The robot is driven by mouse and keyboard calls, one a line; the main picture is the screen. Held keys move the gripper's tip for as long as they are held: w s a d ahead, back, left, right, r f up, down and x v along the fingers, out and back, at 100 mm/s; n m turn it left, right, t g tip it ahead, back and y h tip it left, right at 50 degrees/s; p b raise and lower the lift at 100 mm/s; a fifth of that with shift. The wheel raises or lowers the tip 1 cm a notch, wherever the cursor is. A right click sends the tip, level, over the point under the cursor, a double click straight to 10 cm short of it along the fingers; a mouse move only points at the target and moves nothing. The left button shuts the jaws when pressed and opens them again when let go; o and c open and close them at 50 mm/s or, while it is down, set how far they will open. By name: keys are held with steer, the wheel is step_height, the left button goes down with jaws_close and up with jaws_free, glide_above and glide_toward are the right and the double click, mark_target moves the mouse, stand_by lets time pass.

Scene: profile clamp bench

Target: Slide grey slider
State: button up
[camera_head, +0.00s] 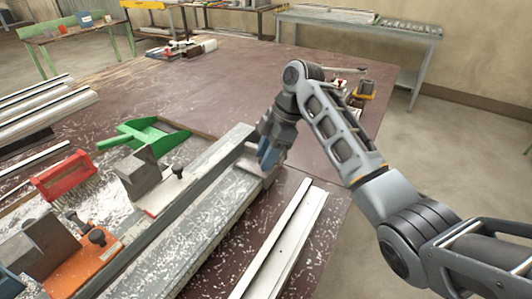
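A long grey rail (185,208) runs diagonally along the bench's front, and its far end lies by my gripper. My gripper (268,160) points down at that end, with its blue-grey fingers close to or touching a light grey piece (250,170) there. I cannot tell whether the fingers are open or shut on anything. A grey block (138,172) stands on a whitish plate with a black knob, left of the rail. Another grey block (50,243) sits nearer, by an orange plate (95,262) with black knobs. Which of these is the grey slider is unclear.
A green dustpan (150,132) and a red brush (63,176) lie left of the rail among pale shavings. White profiles (285,240) lie to the right, and more are stacked (45,105) at the left. The brown tabletop (225,75) behind is largely clear.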

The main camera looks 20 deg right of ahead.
steer(key=shift+c, duration=0.4)
jaws_close()
